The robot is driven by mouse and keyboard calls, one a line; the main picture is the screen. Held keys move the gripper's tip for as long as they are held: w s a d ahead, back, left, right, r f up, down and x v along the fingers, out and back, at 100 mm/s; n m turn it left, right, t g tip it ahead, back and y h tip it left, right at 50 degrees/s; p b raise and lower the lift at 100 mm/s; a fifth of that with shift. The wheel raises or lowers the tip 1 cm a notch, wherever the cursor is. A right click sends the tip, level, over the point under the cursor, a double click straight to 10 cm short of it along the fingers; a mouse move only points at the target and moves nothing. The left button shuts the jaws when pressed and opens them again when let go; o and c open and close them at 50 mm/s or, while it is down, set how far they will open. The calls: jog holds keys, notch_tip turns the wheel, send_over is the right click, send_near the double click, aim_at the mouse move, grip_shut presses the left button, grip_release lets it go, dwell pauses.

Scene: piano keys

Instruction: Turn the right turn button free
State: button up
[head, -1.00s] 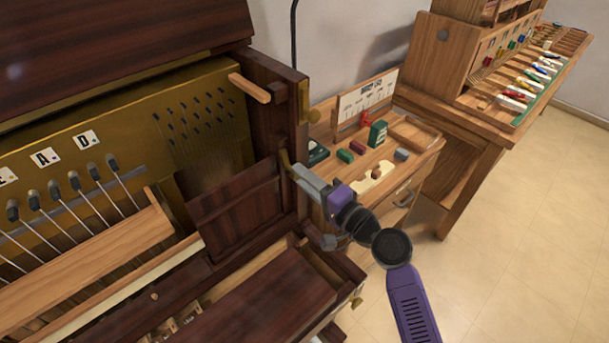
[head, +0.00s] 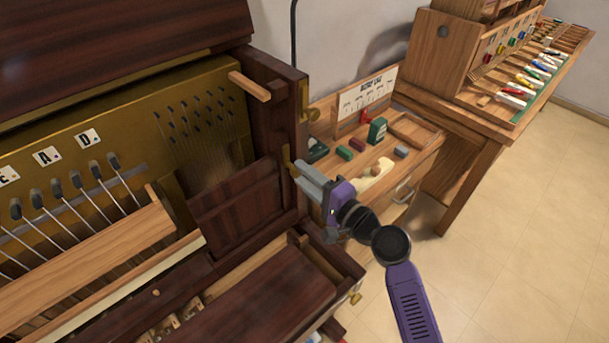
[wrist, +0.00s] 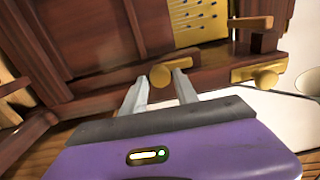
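The piano's dark right-hand post carries brass turn buttons. The lower one (head: 287,158) shows as an upright brass strip just beyond my fingertips in the head view. In the wrist view its round brass knob (wrist: 160,75) sits between the two fingers. My gripper (head: 302,174) reaches it from the right; in the wrist view the gripper (wrist: 162,77) is open, a finger on each side of the knob with small gaps. I cannot tell whether either finger touches it. A second brass button (head: 307,102) sits higher on the post and also shows at right in the wrist view (wrist: 267,80).
A dark panel (head: 235,205) stands left of the lower button. A light wooden bar (head: 250,87) juts out above. A small bench (head: 410,165) with blocks is close behind my gripper at right. A brass knob (head: 355,298) is low on the case. Floor at right is clear.

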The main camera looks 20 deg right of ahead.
jog(key=shift+o, duration=0.9)
jog(key=b+v, duration=0.1)
jog(key=v, duration=0.7)
jog(key=shift+b, duration=0.35)
jog(key=shift+w, duration=0.1)
